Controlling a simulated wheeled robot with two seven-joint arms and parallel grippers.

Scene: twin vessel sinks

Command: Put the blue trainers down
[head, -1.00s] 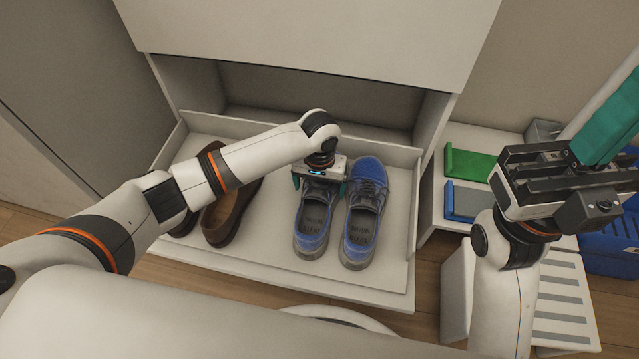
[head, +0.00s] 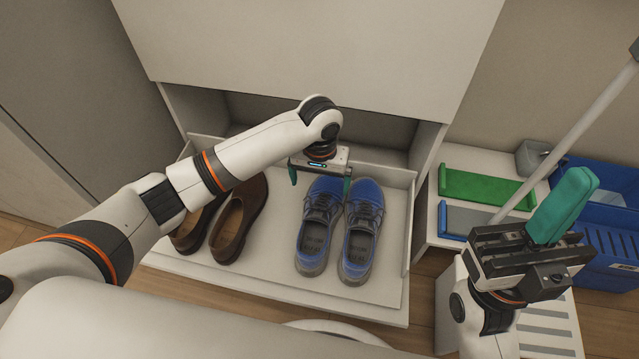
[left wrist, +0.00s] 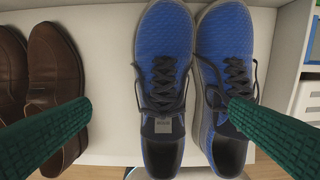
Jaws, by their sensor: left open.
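The blue trainers stand side by side on the white pull-out tray (head: 280,255), toes toward the cabinet. The left trainer (head: 316,230) and right trainer (head: 363,230) touch or nearly touch. In the left wrist view the left trainer (left wrist: 165,60) and right trainer (left wrist: 225,45) show their dark laces. My left gripper (head: 320,182) is open and empty, above the toe end of the left trainer. Its green fingers are spread wide in the left wrist view (left wrist: 160,105). My right gripper (head: 562,210) is raised at right, away from the trainers; its fingers overlap in view.
A pair of brown shoes (head: 238,220) stands left of the trainers, partly behind my left arm. The tray has raised walls. At right are a green tray (head: 485,187), a blue crate (head: 612,255) and a slanting grey pole (head: 590,120).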

